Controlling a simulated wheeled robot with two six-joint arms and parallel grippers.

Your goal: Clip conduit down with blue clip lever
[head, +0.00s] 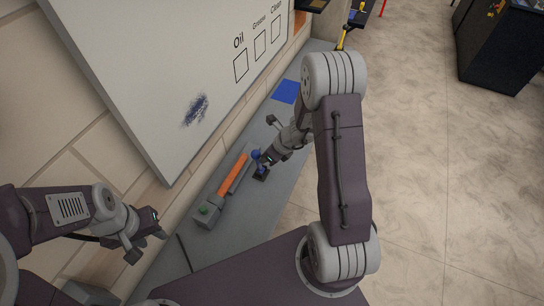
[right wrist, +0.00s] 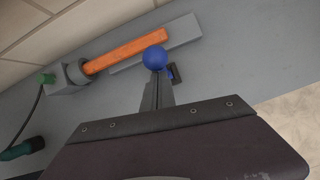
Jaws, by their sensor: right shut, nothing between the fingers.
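The orange conduit (head: 233,173) lies along a grey holder on the grey bench. Its lower end sits in a grey block (head: 207,212) with a green part on top. In the right wrist view the conduit (right wrist: 128,50) runs from that block toward the blue ball of the clip lever (right wrist: 154,58). The blue ball also shows in the head view (head: 256,154), at the conduit's upper end. My right gripper (head: 262,165) is shut, with its fingertips right at the ball; I cannot tell whether they touch it. My left gripper (head: 148,246) hangs away from the conduit at the lower left; its finger gap is unclear.
A whiteboard (head: 170,80) with Oil, Grease and Clean boxes stands behind the bench. A blue square (head: 286,92) lies farther up the bench. A dark green-tipped connector (right wrist: 22,149) on a cable shows in the right wrist view. The bench (right wrist: 235,75) right of the conduit is clear.

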